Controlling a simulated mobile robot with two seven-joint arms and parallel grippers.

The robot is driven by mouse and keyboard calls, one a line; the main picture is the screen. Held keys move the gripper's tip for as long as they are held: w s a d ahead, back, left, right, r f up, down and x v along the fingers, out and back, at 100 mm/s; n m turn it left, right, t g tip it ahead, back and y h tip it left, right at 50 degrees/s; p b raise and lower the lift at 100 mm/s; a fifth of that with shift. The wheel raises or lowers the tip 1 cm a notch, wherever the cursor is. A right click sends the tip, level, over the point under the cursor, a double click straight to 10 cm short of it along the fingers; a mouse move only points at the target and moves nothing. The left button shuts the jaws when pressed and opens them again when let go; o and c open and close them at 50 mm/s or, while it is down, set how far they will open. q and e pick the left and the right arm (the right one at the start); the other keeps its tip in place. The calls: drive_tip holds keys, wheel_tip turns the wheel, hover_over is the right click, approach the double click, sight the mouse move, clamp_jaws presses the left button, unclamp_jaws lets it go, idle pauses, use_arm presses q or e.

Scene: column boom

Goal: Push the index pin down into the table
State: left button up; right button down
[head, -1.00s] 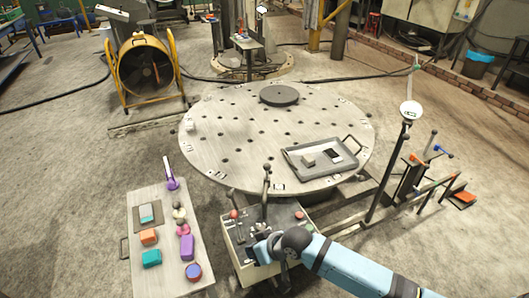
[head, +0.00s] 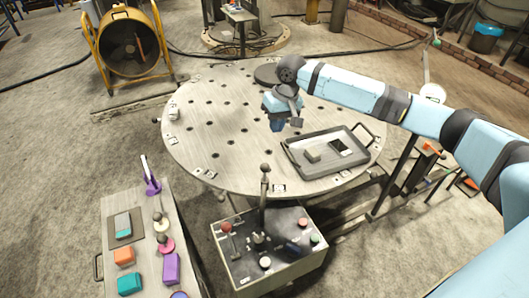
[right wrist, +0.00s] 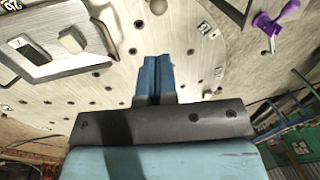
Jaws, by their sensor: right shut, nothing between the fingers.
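The round grey indexing table (head: 205,130) has rows of dark holes and marked plates along its rim. An upright rod with a dark ball knob (head: 265,168) stands at its near edge, by the control box; I take it for the index pin, but cannot be sure. How deep the rod sits is hidden. My right gripper (head: 277,126) is over the table, beyond the rod and apart from it. Its blue fingers (right wrist: 155,75) are together and empty. My left gripper is out of view.
A grey tray (head: 300,170) with two small items lies on the table, right of the rod. The control box (head: 240,275) with levers and buttons stands in front. A side bench (head: 110,225) with coloured parts is at left.

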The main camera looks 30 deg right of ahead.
sight(266, 164)
drive_tip(key=shift+d+r, duration=0.15)
drive_tip(key=shift+r, duration=0.1)
drive_tip(key=x, duration=1.3)
drive_tip(key=shift+f, duration=0.55)
